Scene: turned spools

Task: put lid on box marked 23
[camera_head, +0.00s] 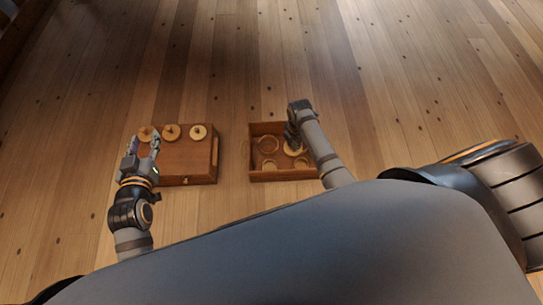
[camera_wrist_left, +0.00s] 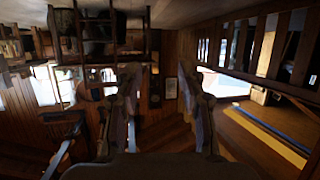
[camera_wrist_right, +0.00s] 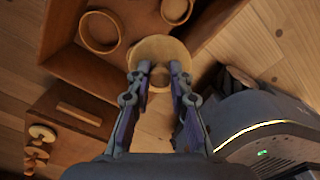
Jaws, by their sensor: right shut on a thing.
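A tan round lid (camera_wrist_right: 158,48) is in my right gripper (camera_wrist_right: 159,70), whose fingers are closed on its middle. In the head view this lid (camera_head: 293,151) is over the right part of an open wooden crate (camera_head: 284,176); the gripper partly hides it. Round open boxes stand in the crate, one at the back left (camera_head: 268,144), others at the front left (camera_head: 269,164) and front right (camera_head: 301,163). I cannot tell whether the lid touches a box under it. No number is readable. My left gripper (camera_head: 145,143) is open and empty at the left wooden case.
The closed wooden case (camera_head: 187,158) left of the crate bears three knobbed round lids (camera_head: 171,131) along its back edge. A gap of bare plank floor separates case and crate. The left wrist view shows only the room.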

